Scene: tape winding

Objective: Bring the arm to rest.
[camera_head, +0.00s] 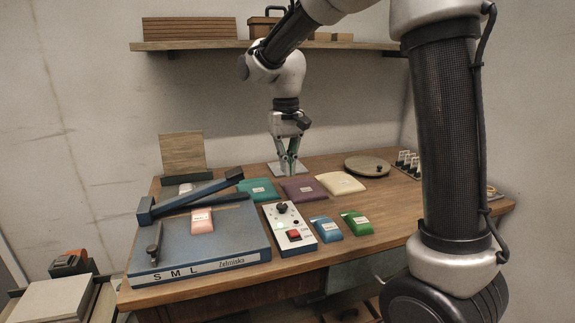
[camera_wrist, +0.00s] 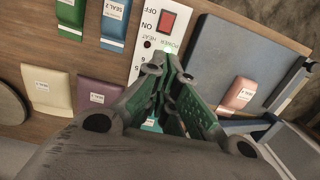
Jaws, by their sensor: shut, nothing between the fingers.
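My gripper (camera_head: 289,168) points down over the back middle of the table, in front of the wall. Its fingers are together with nothing between them. It also shows in the wrist view (camera_wrist: 168,72), its green-lined fingers close together. In the head view the fingertips appear behind the teal pouch (camera_head: 258,190) and the purple pouch (camera_head: 306,190); their height above the table is hard to tell. My arm reaches in from the top right and bends down to the gripper.
A blue sealer (camera_head: 235,233) with a raised bar and a pink pouch (camera_head: 202,221) is at the left. A control box (camera_head: 288,230) with a red switch stands beside it. Blue (camera_head: 326,229), green (camera_head: 357,223) and cream (camera_head: 341,183) pouches lie rightward. A wall shelf (camera_head: 220,45) is above.

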